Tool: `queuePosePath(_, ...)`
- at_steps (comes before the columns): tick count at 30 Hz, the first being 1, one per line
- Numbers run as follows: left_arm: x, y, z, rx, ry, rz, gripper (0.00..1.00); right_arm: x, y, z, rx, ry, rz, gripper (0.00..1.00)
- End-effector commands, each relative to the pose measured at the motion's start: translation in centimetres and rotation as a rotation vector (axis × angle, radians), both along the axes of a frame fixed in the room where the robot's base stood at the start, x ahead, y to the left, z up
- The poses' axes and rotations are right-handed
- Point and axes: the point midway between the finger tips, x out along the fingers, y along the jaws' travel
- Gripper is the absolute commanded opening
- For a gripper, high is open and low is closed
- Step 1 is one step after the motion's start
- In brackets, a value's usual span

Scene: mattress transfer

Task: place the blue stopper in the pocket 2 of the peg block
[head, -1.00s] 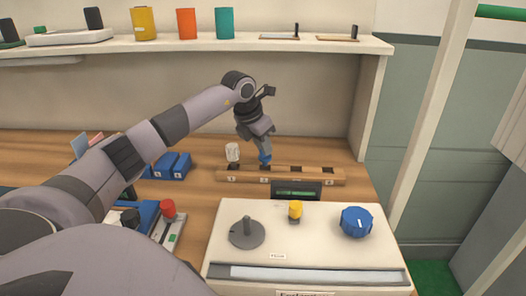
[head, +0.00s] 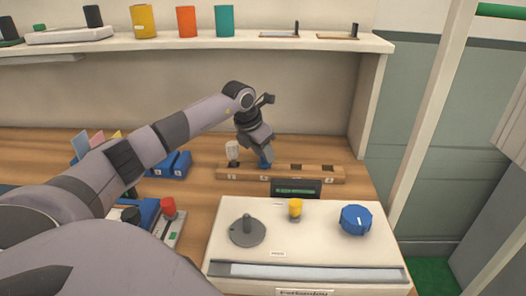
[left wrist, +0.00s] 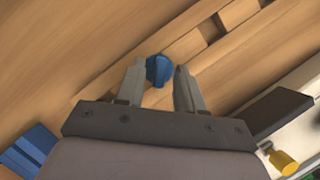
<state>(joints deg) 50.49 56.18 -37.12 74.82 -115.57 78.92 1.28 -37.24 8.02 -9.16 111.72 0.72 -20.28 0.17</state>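The blue stopper (head: 265,165) is at pocket 2 of the wooden peg block (head: 281,173), low against the block. Its lower end is hidden, so I cannot tell how deep it sits. My left gripper (head: 264,160) comes down over it, tilted, with its fingers around the stopper. Pockets 3 and 4 to the right look dark and empty. My right gripper is not in view.
A small dark display (head: 296,189) and a cream console (head: 305,240) with a yellow knob (head: 295,208) and blue dial (head: 356,220) stand in front. A shelf (head: 200,42) runs behind.

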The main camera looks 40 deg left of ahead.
Motion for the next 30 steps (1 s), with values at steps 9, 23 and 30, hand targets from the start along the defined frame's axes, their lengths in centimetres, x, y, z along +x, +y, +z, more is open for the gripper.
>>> queuePosePath(9,-2.1,0.3,5.4,0.001,-0.006,0.001,0.37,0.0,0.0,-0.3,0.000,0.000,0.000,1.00)
queuePosePath(23,-4.5,0.4,11.1,0.000,-0.002,0.000,0.37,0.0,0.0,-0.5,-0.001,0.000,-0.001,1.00)
queuePosePath(30,-4.5,0.4,11.2,0.000,-0.001,0.000,0.37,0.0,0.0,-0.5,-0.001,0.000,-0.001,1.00)
